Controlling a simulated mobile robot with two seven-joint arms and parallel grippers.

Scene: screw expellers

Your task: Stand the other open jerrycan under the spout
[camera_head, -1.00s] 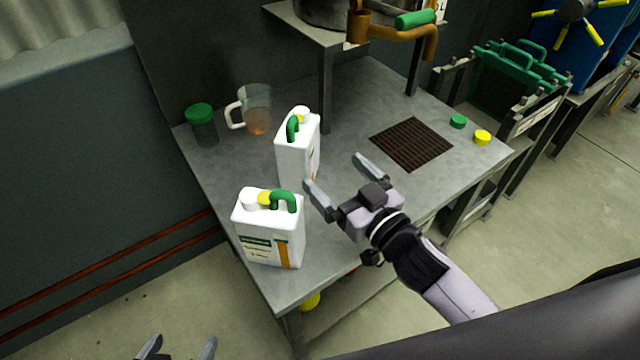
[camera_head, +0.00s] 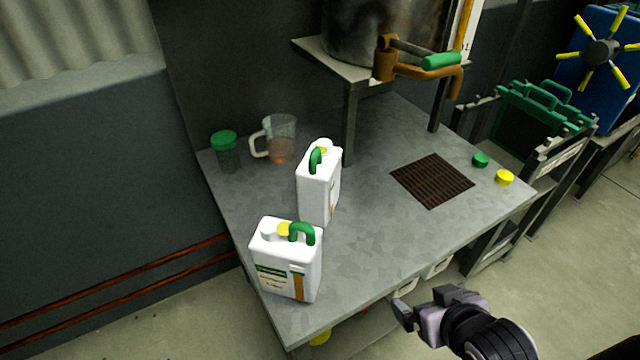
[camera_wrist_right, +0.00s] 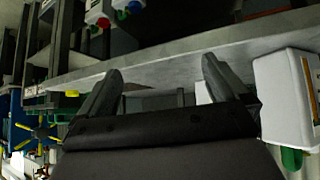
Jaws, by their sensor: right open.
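Two white jerrycans with green handles stand upright on the metal table. The front jerrycan (camera_head: 286,266) is near the left front corner; the back jerrycan (camera_head: 319,188) is behind it, slightly right. Yellow shows on both tops; I cannot tell whether the necks are open. The brown spout (camera_head: 384,62) with a green lever juts out above the table. A dark grate (camera_head: 432,180) lies below it, bare. My right gripper (camera_head: 422,278) is open and empty at the table's front edge. Its spread fingers show in the wrist view (camera_wrist_right: 162,68), with a white jerrycan (camera_wrist_right: 281,98) to their right.
A green cap (camera_head: 480,160) and a yellow cap (camera_head: 504,177) lie right of the grate. A clear jug (camera_head: 281,139) and a green-lidded jar (camera_head: 226,153) stand at the back left. A raised stand (camera_head: 349,125) carries a drum. The table's front middle is clear.

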